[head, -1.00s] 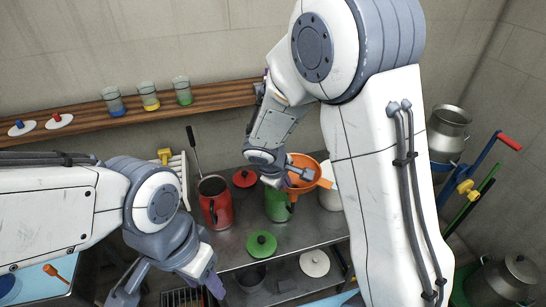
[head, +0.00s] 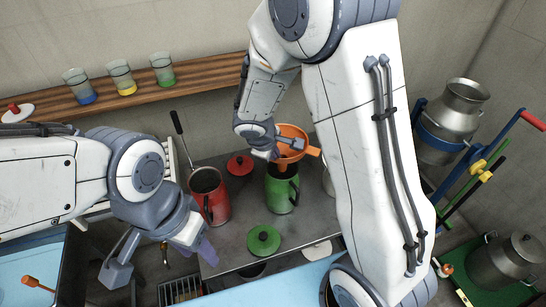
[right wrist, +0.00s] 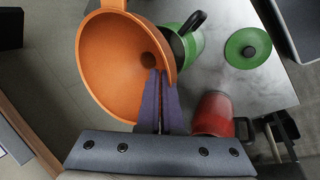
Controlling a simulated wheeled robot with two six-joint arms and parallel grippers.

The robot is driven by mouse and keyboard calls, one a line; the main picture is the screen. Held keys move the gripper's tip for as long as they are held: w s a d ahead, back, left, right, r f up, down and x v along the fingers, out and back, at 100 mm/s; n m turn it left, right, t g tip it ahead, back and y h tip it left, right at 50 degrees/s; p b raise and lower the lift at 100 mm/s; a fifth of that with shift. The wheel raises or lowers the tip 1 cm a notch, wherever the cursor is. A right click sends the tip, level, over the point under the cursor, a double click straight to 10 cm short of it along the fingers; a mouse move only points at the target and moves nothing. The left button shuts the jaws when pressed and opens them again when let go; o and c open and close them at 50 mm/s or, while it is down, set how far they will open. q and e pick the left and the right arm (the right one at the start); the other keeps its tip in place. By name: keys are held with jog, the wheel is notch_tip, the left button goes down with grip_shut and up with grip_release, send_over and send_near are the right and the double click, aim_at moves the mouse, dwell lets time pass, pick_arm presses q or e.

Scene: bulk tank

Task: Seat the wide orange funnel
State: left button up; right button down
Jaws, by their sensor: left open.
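The wide orange funnel (head: 293,140) is in my right gripper (head: 278,146), above and behind the open green can (head: 283,188) in the head view. In the right wrist view the funnel (right wrist: 112,62) opens toward the camera, and the purple fingers (right wrist: 160,92) are shut on its rim. The green can (right wrist: 188,40) shows partly behind the funnel there. The funnel looks apart from the can; its spout tip is hidden. My left gripper (head: 160,262) is open and empty at lower left, in front of the bench.
An open red can (head: 209,195) stands left of the green can on the metal bench (head: 232,240). A red lid (head: 240,165) and a green lid (head: 263,240) lie near. A wooden shelf (head: 150,88) with several beakers is behind. My right arm hides the bench's right part.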

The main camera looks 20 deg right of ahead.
notch_tip(320, 180, down, 7)
jog(key=b, duration=0.6)
jog(key=shift+r, duration=0.15)
dwell(0.3)
jog(key=c, duration=1)
grip_release()
jog(key=v, duration=1)
jog(key=shift+r, duration=0.15)
jog(key=shift+s+a, duration=0.1)
jog(key=shift+s, duration=0.05)
